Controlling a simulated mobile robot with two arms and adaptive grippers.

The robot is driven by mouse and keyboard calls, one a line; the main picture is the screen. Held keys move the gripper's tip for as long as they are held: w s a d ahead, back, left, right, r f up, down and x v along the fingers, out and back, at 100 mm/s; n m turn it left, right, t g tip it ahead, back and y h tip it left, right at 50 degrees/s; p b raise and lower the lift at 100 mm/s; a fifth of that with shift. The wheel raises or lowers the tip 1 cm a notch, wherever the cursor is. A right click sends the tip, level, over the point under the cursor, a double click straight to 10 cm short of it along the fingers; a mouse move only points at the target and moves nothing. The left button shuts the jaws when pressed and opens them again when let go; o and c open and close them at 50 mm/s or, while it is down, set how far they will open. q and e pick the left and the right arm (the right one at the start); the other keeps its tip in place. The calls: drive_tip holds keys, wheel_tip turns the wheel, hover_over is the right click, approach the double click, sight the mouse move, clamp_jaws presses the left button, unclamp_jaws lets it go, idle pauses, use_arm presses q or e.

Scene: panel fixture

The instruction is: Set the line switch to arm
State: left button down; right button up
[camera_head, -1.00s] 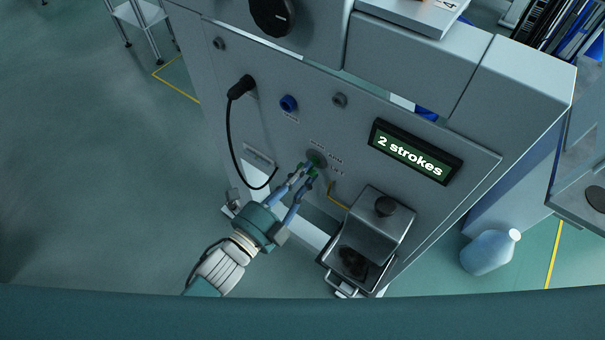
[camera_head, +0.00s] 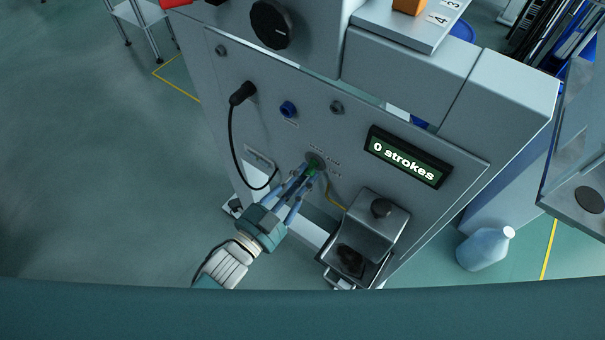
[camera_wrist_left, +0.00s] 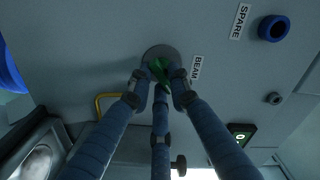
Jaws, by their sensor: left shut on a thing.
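The switch (camera_head: 317,160) is a green knob on a round grey plate, on the sloping grey panel front. Small labels around it are too small to read in the head view. In the left wrist view its green knob (camera_wrist_left: 158,68) shows between the fingertips, with a BEAM label close to the plate. My left gripper (camera_head: 309,172) is shut on this knob, its blue fingers reaching in from the lower left. The fingers hide part of the knob, so I cannot tell which label it points to. My right gripper is not in view.
A display (camera_head: 407,158) reads "0 strokes". A black plug with a cable (camera_head: 233,130) hangs left of the switch. A blue round fitting (camera_head: 288,109) sits above it. A translucent jug (camera_head: 484,248) stands on the floor.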

use_arm(q)
drive_tip(key=shift+f+n, duration=0.15)
drive_tip(key=shift+n, duration=0.45)
drive_tip(key=shift+s, duration=0.1)
drive_tip(key=c, duration=1.7)
unclamp_jaws()
drive_tip(key=shift+o, duration=0.2)
drive_tip(key=v, duration=1.2)
